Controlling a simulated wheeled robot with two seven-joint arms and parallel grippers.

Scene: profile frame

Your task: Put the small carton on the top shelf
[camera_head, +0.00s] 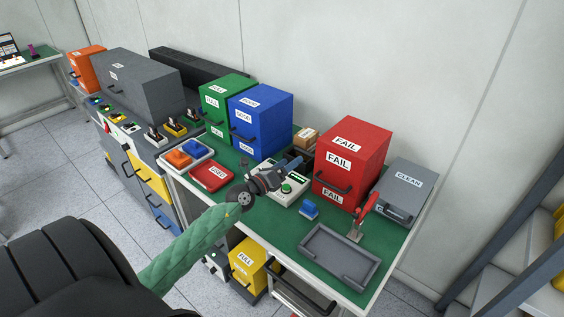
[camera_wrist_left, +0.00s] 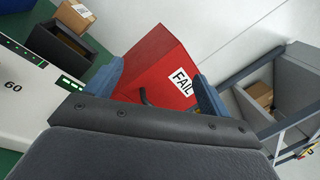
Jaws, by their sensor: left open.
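A small brown carton (camera_head: 305,139) sits at the back of the green table, behind a dark open box. In the left wrist view a brown carton (camera_wrist_left: 75,16) shows at the top left, next to the dark box (camera_wrist_left: 62,46). My left gripper (camera_head: 292,163) is open and empty above the white device, in front of the carton and left of the red FAIL box; its blue fingers (camera_wrist_left: 160,88) frame that red box in the wrist view. A grey shelf unit (camera_head: 500,265) stands at the right edge; which level is the top one cannot be told. My right gripper is not in view.
The red FAIL box (camera_head: 336,176) and blue box (camera_head: 262,120) flank the carton's area. The wall (camera_head: 360,70) is close behind.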

